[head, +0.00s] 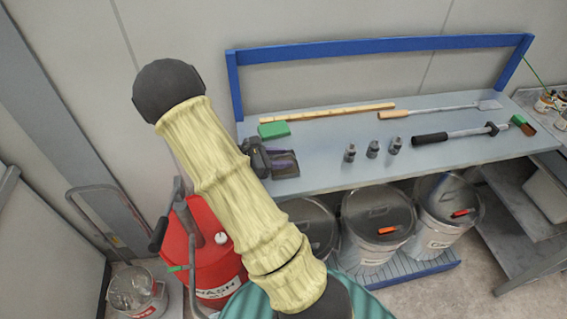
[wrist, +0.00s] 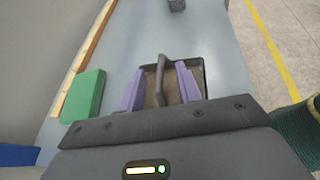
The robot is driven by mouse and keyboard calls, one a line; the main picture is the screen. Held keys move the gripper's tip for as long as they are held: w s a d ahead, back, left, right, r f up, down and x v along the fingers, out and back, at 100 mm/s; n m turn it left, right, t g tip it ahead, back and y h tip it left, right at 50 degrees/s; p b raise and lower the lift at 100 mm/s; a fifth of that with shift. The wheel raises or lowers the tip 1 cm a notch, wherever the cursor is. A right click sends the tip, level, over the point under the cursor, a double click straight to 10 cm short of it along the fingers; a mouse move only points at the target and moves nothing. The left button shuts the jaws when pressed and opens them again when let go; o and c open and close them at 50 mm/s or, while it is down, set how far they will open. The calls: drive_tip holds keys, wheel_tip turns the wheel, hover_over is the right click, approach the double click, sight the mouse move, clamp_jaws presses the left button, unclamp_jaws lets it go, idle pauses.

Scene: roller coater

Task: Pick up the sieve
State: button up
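The sieve (wrist: 172,88) looks like a small dark-framed, brown-bottomed square with a dark bar handle (wrist: 160,80) across it. It lies on the grey-blue bench, and its dark edge shows in the head view (head: 290,172), partly covered by my gripper. My gripper (wrist: 161,72) has two purple fingers, which stand apart on either side of the handle. In the head view my gripper (head: 281,157) is right over the sieve at the bench's left end. The fingers are open, and I cannot tell whether either touches the handle.
A green block (head: 273,130) and a long wooden stick (head: 325,112) lie behind the sieve. Several small metal weights (head: 372,149), a scraper (head: 440,110) and a black-handled tool (head: 460,134) lie to the right. A red wash bucket (head: 205,255) stands below left.

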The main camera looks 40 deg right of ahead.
idle(0.3)
clamp_jaws()
drive_tip(key=shift+r, duration=0.1)
wheel_tip(320, 180, up, 10)
drive_tip(key=shift+f+b, duration=0.1)
drive_tip(key=shift+b, duration=0.35)
drive_tip(key=shift+s, duration=0.1)
idle(0.4)
